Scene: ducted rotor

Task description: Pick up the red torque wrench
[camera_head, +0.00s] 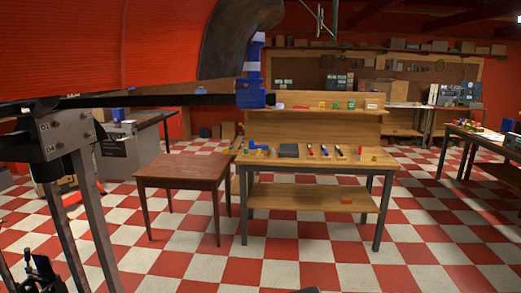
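Several small hand tools lie in a row on the wooden table (262,160) in the middle. One of them is a small red tool (309,150), towards the table's middle. Beside it to the right lie more slim tools with dark and coloured parts. They are too small for me to tell which one is the red torque wrench. My gripper does not show clearly. A dark tip at the bottom edge, right of centre, is too cut off to identify.
A brown side table (180,168) stands against the wooden table's left. A metal stand (68,137) and the large red duct (110,45) crowd the left and top. A workbench (490,147) stands at right. The checkered floor in front is mostly clear.

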